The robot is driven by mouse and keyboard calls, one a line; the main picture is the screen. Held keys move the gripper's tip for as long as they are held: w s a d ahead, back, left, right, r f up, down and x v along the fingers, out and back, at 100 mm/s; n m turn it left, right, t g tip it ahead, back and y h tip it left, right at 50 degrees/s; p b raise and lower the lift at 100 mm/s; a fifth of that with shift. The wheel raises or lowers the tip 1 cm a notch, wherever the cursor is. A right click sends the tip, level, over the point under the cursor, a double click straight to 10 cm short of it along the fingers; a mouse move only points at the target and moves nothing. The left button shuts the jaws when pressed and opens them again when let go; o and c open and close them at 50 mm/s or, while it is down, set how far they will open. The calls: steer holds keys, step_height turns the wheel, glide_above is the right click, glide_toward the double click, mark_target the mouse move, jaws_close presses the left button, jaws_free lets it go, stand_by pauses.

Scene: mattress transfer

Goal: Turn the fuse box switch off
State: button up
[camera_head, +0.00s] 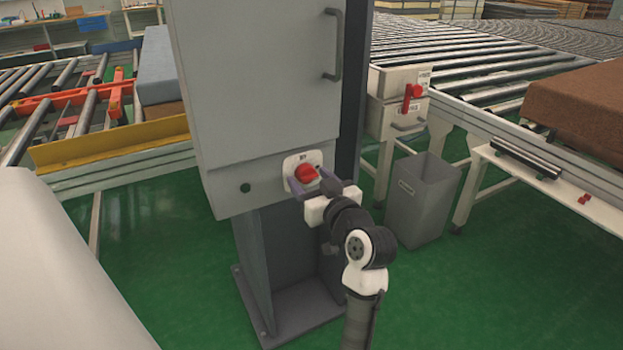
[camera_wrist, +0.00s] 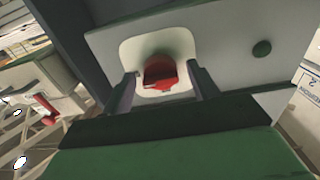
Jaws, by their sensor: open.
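The fuse box (camera_head: 265,85) is a tall grey cabinet on a dark post in the head view. Its red rotary switch (camera_head: 306,174) sits on a white plate (camera_head: 290,163) low on the front face. My gripper (camera_head: 308,185) is right at the switch, with its fingers open on either side of the red knob. In the wrist view the red knob (camera_wrist: 165,73) shows between the two fingertips of my gripper (camera_wrist: 160,90). I cannot tell whether either finger touches the knob. The switch's exact angle is hard to read.
A grey bin (camera_head: 422,200) stands right of the post. Behind it is a small white box with a red handle (camera_head: 412,95). Roller conveyors (camera_head: 470,65) run behind, with a brown block (camera_head: 585,105) at right. Green floor is open in front.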

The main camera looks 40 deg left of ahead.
steer(key=shift+c, duration=0.3)
steer(key=c, duration=0.9)
steer(key=shift+c, duration=0.2)
steer(key=shift+f+b, duration=0.1)
steer(key=shift+b, duration=0.25)
steer(key=n+b, duration=0.3)
steer(key=n, duration=0.1)
steer(key=shift+w+f, duration=0.1)
steer(key=n+b, duration=0.4)
steer(key=shift+n, duration=0.3)
steer(key=n+b, duration=0.5)
steer(key=shift+r+n+b, duration=0.15)
steer(key=shift+n+b, duration=0.55)
steer(key=shift+n, duration=0.35)
steer(key=shift+r+n+b, duration=0.1)
steer(key=shift+n+b, duration=0.55)
steer(key=shift+n, duration=0.4)
